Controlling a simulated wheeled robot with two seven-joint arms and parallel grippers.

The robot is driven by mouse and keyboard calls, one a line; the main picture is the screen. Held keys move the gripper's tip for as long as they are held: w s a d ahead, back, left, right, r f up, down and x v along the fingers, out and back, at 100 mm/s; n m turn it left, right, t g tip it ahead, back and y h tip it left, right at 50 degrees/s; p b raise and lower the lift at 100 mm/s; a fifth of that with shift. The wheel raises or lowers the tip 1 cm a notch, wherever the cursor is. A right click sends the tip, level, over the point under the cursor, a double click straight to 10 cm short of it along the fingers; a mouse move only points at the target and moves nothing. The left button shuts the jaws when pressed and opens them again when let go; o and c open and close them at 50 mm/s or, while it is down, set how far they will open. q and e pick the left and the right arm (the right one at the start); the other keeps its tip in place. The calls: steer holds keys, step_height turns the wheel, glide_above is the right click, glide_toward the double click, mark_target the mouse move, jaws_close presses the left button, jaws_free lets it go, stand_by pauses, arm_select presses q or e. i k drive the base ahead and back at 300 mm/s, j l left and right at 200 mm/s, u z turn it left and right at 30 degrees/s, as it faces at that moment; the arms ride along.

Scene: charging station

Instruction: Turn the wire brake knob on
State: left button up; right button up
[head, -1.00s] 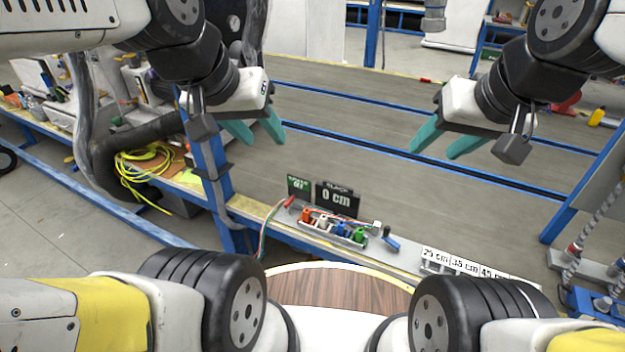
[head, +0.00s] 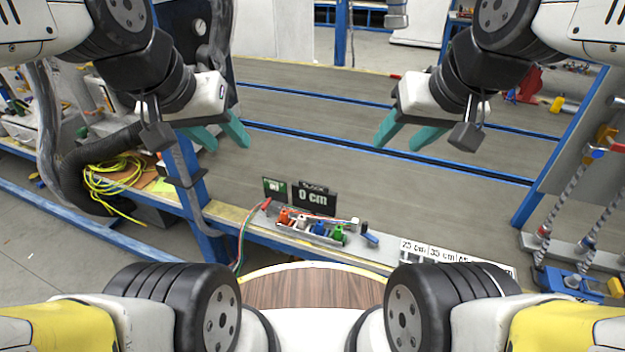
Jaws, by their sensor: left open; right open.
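A small control strip with orange, white, blue and green knobs (head: 312,228) sits on the bench edge, below a black "0 cm" sign (head: 314,198). I cannot tell from the picture which knob is the wire brake knob. A blue-handled lever (head: 370,238) stands at the strip's right end. My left gripper (head: 228,140) is open and empty, above and to the left of the strip. My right gripper (head: 398,138) is open and empty, above and to the right of it. Neither gripper touches anything.
A small green sign (head: 275,188) stands left of the black one. A white strip marked in cm (head: 455,258) lies right along the bench edge. A blue post (head: 188,175) and a coiled yellow cable (head: 112,180) are at the left. The grey bench top (head: 330,150) is clear behind the signs.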

mark_target(264, 208)
steer(key=i+j+u, duration=0.1)
steer(key=i+u, duration=0.5)
steer(key=u, duration=0.2)
